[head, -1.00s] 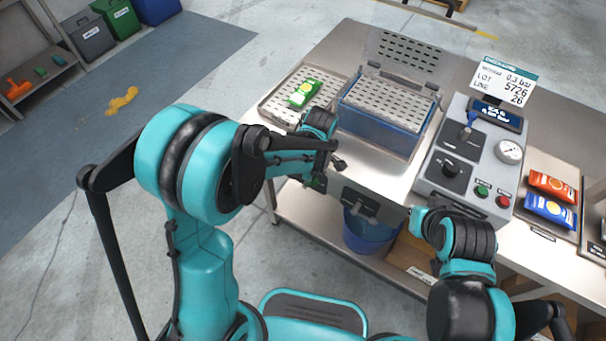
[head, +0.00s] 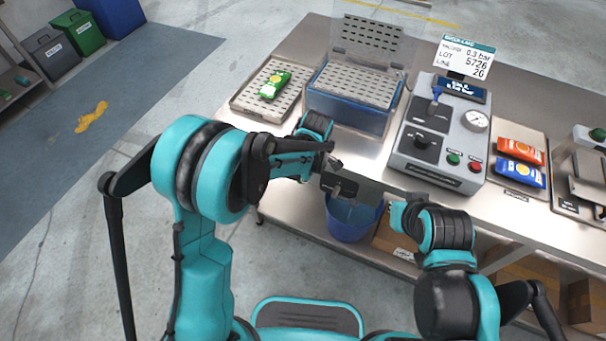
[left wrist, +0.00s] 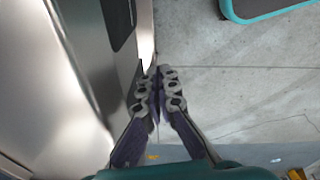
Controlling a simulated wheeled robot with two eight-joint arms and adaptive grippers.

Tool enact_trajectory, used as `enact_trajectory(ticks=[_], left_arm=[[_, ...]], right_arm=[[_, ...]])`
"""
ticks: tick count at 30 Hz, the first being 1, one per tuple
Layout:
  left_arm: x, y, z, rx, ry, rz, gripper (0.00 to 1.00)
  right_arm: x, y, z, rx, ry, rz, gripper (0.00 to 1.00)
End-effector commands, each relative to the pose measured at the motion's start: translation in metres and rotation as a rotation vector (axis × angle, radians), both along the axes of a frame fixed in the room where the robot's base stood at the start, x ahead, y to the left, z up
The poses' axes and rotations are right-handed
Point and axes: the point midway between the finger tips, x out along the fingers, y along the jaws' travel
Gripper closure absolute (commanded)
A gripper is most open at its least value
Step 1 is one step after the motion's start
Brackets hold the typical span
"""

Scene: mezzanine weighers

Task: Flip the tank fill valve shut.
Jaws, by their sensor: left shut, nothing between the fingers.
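A grey control box (head: 440,150) stands on the steel bench. It carries an upright blue lever (head: 435,99) on a dark plate and a black knob (head: 424,142) below it. I cannot read which is the tank fill valve. A blue tank (head: 350,108) with a perforated top stands left of the box. My left gripper (head: 335,163) is by the bench's front edge, well short of the blue lever. In the left wrist view its fingers (left wrist: 158,78) are together and empty, beside the metal edge. My right arm is at the lower right; its fingers do not show.
A green packet (head: 274,84) lies on a perforated tray left of the tank. Orange (head: 521,150) and blue (head: 520,173) packets lie right of the box. A gauge (head: 475,121) and sign (head: 465,58) are at the box.

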Motion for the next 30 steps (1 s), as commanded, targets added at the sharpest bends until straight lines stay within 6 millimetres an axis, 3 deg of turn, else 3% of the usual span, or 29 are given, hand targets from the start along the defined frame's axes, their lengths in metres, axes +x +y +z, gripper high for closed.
enact_trajectory(ticks=[30], left_arm=[[0.006, 0.018, 0.003, 0.0, 0.0, 0.0, 1.0]], right_arm=[[0.0, 0.0, 0.001, 0.0, 0.0, 0.0, 1.0]])
